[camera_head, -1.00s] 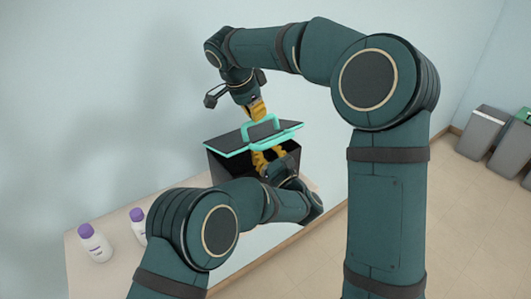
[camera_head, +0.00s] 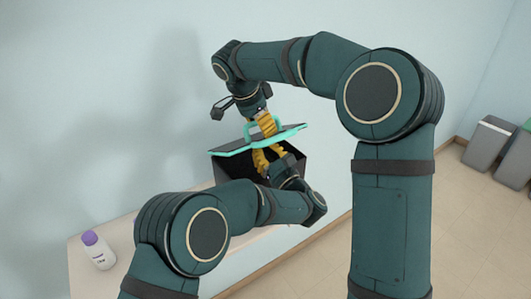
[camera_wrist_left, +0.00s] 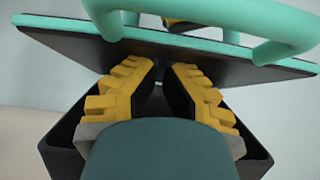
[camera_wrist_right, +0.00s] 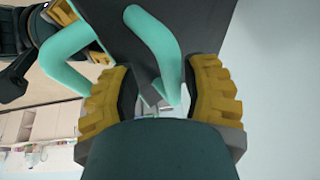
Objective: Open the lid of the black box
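The black box (camera_head: 233,168) stands on the table against the wall. Its dark lid with turquoise rim (camera_head: 238,151) is tilted up, clear of the box's near edge. My left gripper (camera_head: 267,155) is at the box mouth, beneath the lid. In the left wrist view its yellow fingers (camera_wrist_left: 162,68) are apart, with nothing between them, near the lid's underside. My right gripper (camera_head: 268,128) is above the lid by the turquoise handle (camera_head: 248,131). In the right wrist view its fingers (camera_wrist_right: 160,85) are apart, with part of the handle (camera_wrist_right: 165,50) between them. The box's interior is mostly hidden.
A white bottle with a purple cap (camera_head: 98,251) stands at the left on the table (camera_head: 120,285). Grey bins (camera_head: 488,143) stand on the floor at the far right. My two arms cross close together over the box.

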